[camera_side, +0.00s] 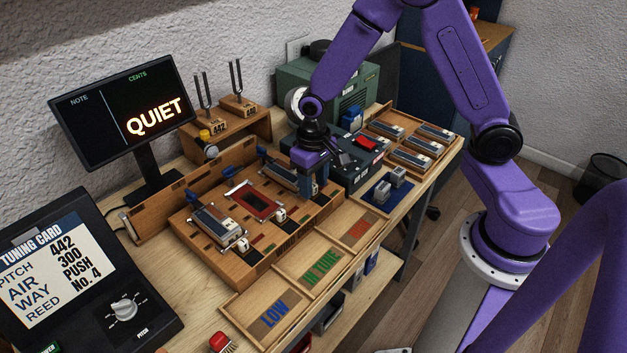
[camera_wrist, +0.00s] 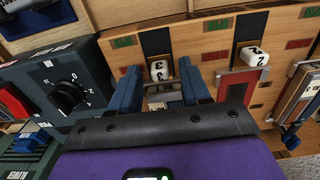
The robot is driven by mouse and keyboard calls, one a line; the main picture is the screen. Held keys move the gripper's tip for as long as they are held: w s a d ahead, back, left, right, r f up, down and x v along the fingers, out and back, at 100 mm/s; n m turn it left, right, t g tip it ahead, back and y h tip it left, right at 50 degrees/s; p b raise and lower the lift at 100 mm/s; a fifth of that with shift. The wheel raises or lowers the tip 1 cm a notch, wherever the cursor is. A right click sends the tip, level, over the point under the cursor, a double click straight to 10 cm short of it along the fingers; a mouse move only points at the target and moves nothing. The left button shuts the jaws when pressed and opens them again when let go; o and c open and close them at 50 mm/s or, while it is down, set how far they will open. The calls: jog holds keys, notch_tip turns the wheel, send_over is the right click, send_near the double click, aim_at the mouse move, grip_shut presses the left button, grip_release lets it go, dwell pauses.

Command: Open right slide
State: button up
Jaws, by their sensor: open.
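A wooden board (camera_side: 262,258) stands on the bench with slots, reed blocks and white numbered knobs. In the wrist view, the white knob marked 3 (camera_wrist: 158,70) sits at the end of a dark slot (camera_wrist: 154,42). My gripper (camera_wrist: 160,80) is open, its two blue fingers on either side of this knob; I cannot tell whether they touch it. In the side view my gripper (camera_side: 313,187) points down over the board's right end and hides part of it. The knob marked 2 (camera_wrist: 254,56) is beside a red frame, which shows in the side view (camera_side: 254,201).
A reed block (camera_side: 218,226) lies at the board's left. Trays marked LOW (camera_side: 262,302) and IN TUNE (camera_side: 318,257) lie in front. A dark dial box (camera_wrist: 60,90) stands close beside my gripper. Blue levers (camera_side: 228,172) stick up behind the board.

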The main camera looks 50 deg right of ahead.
grip_shut()
jog(key=shift+s, duration=2)
grip_release()
notch_tip(320, 180, up, 18)
jog(key=shift+f, duration=0.25)
